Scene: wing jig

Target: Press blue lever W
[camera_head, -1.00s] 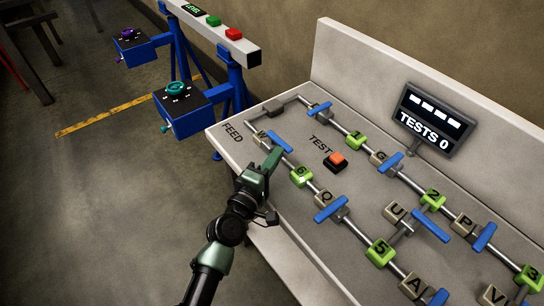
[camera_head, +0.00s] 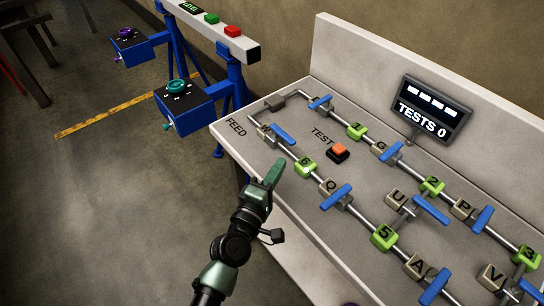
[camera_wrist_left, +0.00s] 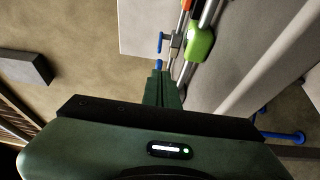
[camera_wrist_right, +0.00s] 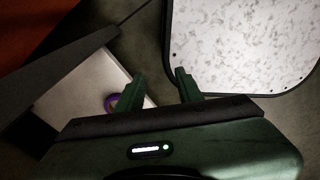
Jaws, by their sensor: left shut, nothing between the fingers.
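Blue lever W (camera_head: 283,134) sits on the near rail at the FEED end of the bench, beside a beige tile (camera_head: 264,130) whose letter is small and hard to read. The lever lies slanted across the rail. My left gripper (camera_head: 272,175) is shut and empty, over the bench's front edge, nearer to me than the lever and apart from it in the picture. The left wrist view shows the shut fingers (camera_wrist_left: 164,84) with small blue parts (camera_wrist_left: 160,43) beyond; I cannot tell which levers these are. My right gripper (camera_wrist_right: 158,88) is open and empty, away from the bench rails.
A green tile 6 (camera_head: 305,167) and another blue lever (camera_head: 335,197) follow along the near rail. An orange TEST button (camera_head: 338,150) stands between the rails. A display (camera_head: 431,108) reads TESTS 0. A blue stand (camera_head: 184,108) is left of the bench.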

